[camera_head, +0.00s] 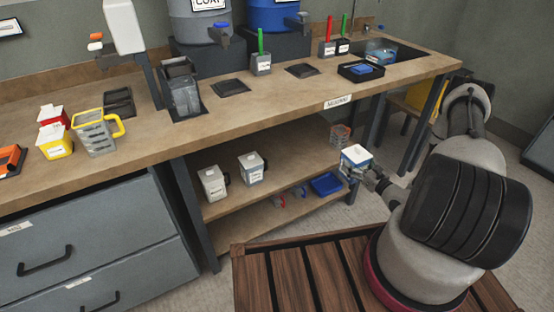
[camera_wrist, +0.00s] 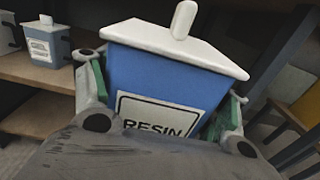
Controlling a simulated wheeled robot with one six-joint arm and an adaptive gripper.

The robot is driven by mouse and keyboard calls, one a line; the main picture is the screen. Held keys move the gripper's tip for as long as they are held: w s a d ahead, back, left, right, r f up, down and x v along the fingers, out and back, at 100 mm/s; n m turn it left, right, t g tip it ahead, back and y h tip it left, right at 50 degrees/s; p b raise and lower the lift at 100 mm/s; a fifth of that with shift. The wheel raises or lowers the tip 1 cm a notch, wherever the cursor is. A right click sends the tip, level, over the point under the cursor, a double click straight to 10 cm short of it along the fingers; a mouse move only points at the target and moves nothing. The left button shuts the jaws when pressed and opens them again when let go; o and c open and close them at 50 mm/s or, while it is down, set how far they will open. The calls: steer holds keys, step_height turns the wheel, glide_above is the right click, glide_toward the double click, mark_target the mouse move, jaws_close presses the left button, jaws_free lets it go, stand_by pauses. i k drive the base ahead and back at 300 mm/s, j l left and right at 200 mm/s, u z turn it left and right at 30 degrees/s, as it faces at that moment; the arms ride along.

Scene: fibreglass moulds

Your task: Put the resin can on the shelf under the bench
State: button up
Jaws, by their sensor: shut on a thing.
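The resin can (camera_head: 355,163) is blue with a white lid and a knob on top. In the wrist view the can (camera_wrist: 165,85) fills the middle and its label reads RESIN. My gripper (camera_head: 357,172) is shut on it, with one finger on each side. The can is held in the air in front of the right end of the shelf under the bench (camera_head: 222,208), roughly upright in the head view. Whether it touches the shelf or its right-hand post cannot be told. The can's lower part is hidden by my gripper.
A blue tray (camera_head: 325,184) lies on the lower shelf. The bench top (camera_head: 300,92) overhangs the shelves. A slatted wooden platform (camera_head: 300,272) stands in front.

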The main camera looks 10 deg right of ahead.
mark_target(306, 154)
steer(key=i+j, duration=0.25)
steer(key=i, duration=0.2)
steer(key=i+j, duration=0.25)
steer(key=i, duration=0.2)
